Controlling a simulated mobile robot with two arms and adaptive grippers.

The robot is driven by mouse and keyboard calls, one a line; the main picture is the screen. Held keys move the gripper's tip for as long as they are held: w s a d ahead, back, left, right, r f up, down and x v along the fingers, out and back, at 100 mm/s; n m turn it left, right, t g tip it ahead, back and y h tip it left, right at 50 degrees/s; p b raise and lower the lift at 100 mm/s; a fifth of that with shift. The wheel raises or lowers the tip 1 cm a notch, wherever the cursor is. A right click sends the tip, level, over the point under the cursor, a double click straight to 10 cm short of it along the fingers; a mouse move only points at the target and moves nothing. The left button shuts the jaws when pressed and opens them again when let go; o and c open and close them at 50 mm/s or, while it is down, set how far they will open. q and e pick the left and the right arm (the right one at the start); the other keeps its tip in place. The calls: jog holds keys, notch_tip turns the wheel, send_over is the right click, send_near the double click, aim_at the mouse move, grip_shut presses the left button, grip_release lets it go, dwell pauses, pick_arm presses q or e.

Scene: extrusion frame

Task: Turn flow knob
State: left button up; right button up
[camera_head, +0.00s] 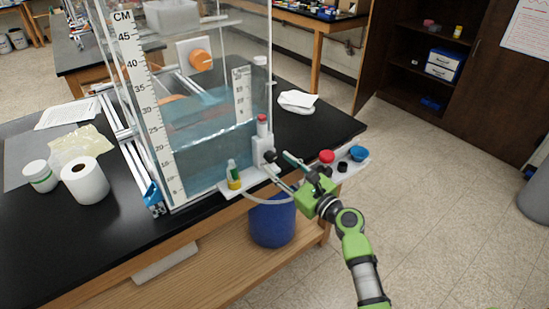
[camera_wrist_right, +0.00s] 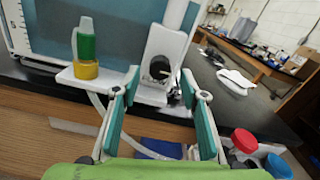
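A black knob (camera_wrist_right: 158,70) with a pale pointer line sits on the front of a white valve block in the right wrist view. The same black knob (camera_head: 270,156) shows in the head view, on the white block (camera_head: 261,146) at the tank's front right corner. My right gripper (camera_head: 279,163) points at the block from the front right. In the right wrist view its teal-padded fingers (camera_wrist_right: 159,84) are spread wide, with the knob framed between the tips. Nothing is between the pads; whether the tips reach the knob's depth is unclear. My left gripper is not in view.
The clear water tank (camera_head: 215,120) stands behind the block. A green-and-yellow bottle (camera_head: 233,175) stands on a white shelf left of it. Red (camera_head: 327,157) and blue (camera_head: 358,153) caps are to the right. A pale hose hangs below; a blue bucket (camera_head: 272,222) is underneath.

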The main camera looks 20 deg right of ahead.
aim_at(273, 160)
jog(key=shift+x, duration=1.65)
jog(key=c, duration=1.1)
jog(key=shift+c, duration=0.2)
jog(key=shift+n, duration=0.3)
